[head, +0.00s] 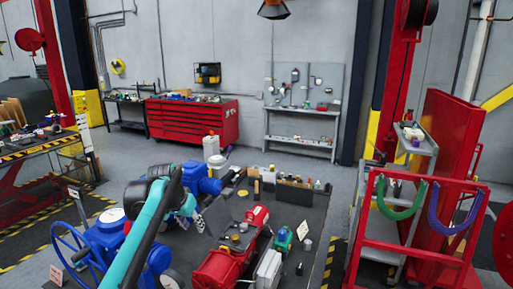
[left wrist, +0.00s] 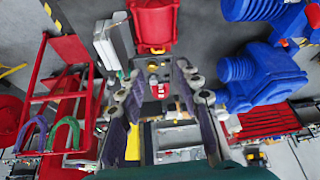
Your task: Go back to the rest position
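My left arm comes in from the lower left in the head view, and my left gripper (head: 194,217) is at its far end, small and partly hidden by the arm. In the left wrist view the left gripper (left wrist: 156,85) has its two dark-padded fingers spread wide apart, with nothing seen held between them. A blue valve actuator (left wrist: 262,75) is at the right there, apart from the fingers. A red actuator (left wrist: 152,25) is beyond the fingertips. In the head view the red actuator (head: 217,270) lies right of the gripper. My right gripper is not in view.
Blue machinery with a handwheel (head: 72,247) stands at lower left, close to my arm. A red frame with green and purple slings (head: 410,245) stands at right. A red tool cabinet (head: 191,121) and grey workbench (head: 303,141) are at the back, with open floor before them.

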